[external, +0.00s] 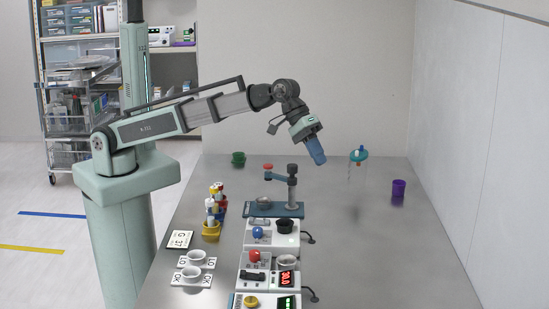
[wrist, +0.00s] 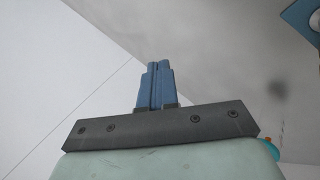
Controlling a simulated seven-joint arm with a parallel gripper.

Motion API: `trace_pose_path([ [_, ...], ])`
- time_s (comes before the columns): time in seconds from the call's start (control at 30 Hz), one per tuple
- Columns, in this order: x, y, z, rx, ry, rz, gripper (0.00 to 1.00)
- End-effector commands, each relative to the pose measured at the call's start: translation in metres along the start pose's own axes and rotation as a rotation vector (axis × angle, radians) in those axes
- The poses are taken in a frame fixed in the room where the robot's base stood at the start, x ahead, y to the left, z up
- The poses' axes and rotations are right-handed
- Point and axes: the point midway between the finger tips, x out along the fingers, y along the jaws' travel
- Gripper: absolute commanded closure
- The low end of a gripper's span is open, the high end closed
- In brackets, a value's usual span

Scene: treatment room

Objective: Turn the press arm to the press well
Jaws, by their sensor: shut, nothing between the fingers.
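The press has a blue base plate (external: 275,209) on the table, with an upright grey column (external: 292,190) at its right. The press arm (external: 279,178) reaches left from the column top and has a red knob (external: 268,166) at its end. The round grey press well (external: 264,202) sits on the plate's left part; I cannot tell whether the arm end is exactly over it. My gripper (external: 319,160) is shut and empty, pointing down, in the air right of the column and apart from the press. In the wrist view its blue fingers (wrist: 157,66) are together. A blue plate corner (wrist: 304,22) shows there.
A teal-topped stand (external: 358,155) and a purple cup (external: 398,187) are right of the press. A green cup (external: 238,158) is behind left. Several devices (external: 268,280) and a yellow holder with vials (external: 211,232) are in front.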

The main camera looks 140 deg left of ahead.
Motion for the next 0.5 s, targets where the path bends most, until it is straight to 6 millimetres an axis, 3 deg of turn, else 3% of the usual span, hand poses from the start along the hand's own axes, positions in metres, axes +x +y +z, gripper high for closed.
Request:
trace_pose_path([
  [0.1, -0.01, -0.031, -0.02, -0.029, -0.094, 0.015, 1.0],
  [0.27, -0.028, -0.065, -0.041, -0.05, -0.222, 0.067, 1.0],
  [0.5, -0.069, -0.111, -0.068, -0.057, -0.393, 0.203, 1.0],
])
